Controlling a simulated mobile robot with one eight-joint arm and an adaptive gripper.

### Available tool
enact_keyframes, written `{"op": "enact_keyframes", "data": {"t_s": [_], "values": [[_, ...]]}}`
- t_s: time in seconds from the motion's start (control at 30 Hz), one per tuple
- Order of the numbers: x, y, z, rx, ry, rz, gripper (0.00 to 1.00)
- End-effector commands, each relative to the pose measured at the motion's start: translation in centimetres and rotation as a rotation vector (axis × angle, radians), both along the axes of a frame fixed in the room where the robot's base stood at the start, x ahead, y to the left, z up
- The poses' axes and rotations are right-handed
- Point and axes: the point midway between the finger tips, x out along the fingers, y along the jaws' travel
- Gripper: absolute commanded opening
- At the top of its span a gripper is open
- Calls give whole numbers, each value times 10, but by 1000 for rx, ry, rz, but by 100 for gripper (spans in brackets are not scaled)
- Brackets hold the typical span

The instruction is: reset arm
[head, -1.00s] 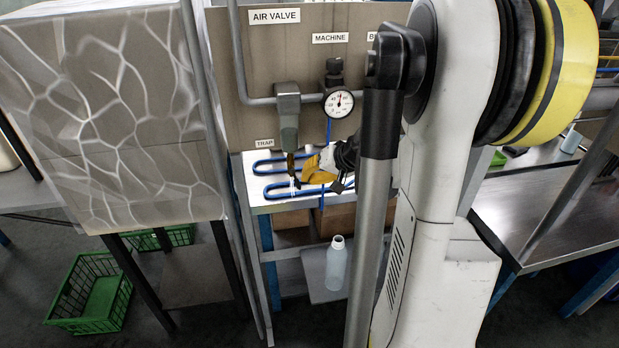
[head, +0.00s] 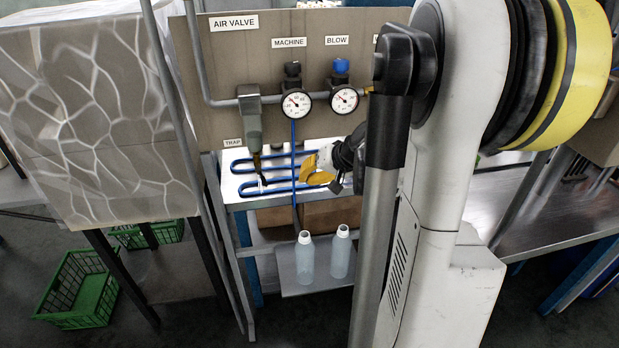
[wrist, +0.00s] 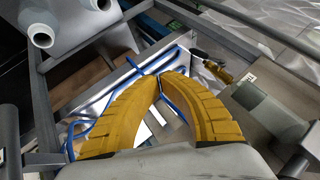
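My gripper (head: 312,172) has yellow fingers and is in front of the panel, right of the trap (head: 250,118) and apart from its amber lower end (head: 258,162). In the wrist view my gripper (wrist: 160,76) has its curved fingertips together, with nothing seen between them. The amber piece (wrist: 216,70) shows beyond the fingertips to the right, clear of them. My arm hides part of the panel's right side in the head view.
Two gauges (head: 296,103) (head: 344,98) sit on the panel under the MACHINE and BLOW labels. Blue tubing (head: 240,165) runs over the white shelf. Two pale bottles (head: 305,258) (head: 340,252) stand on the lower shelf. A green crate (head: 80,290) is on the floor at left.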

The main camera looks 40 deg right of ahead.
Motion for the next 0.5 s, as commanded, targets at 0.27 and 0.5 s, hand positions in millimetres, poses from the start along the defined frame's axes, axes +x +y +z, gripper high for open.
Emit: {"op": "enact_keyframes", "data": {"t_s": [0.27, 0.5], "values": [[0, 0, 0, 0, 0, 0, 0], [1, 13, 5, -10, 10, 18, 0]]}}
